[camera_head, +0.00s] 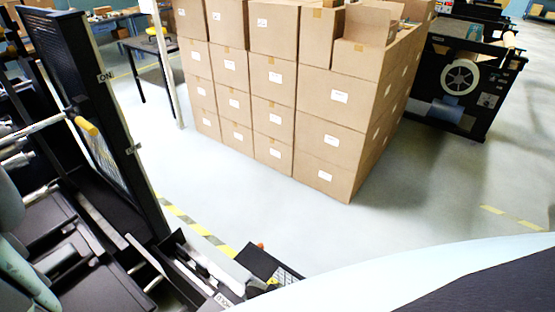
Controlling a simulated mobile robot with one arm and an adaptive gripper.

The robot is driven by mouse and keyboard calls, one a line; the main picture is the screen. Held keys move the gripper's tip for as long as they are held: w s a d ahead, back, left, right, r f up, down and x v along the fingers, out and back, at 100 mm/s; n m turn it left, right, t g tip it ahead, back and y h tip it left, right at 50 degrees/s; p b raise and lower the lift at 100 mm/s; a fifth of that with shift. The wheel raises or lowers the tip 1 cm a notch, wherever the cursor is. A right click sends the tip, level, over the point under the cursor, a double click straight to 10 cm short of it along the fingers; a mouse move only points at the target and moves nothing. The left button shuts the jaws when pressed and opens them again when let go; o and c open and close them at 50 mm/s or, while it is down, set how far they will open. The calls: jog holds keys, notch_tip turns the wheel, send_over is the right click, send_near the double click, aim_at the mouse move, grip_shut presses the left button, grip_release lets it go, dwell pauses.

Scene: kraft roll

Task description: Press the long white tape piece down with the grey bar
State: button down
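I cannot make out the long white tape piece or the grey bar in the head camera view. My gripper is not in view. A black machine (110,150) with a mesh panel marked "ON" and a roller with a yellow end (86,126) fills the left side. A kraft roll is not clearly visible on it.
A large stack of cardboard boxes (272,115) stands in the middle of the floor. Another black machine with a white handwheel (460,77) is at the right. A yellow-black floor stripe (195,225) runs beside the left machine. The floor (420,190) right of the boxes is clear.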

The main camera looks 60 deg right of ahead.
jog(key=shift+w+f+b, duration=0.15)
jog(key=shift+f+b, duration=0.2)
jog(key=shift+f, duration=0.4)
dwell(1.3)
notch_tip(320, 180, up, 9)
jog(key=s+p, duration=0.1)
jog(key=p, duration=1)
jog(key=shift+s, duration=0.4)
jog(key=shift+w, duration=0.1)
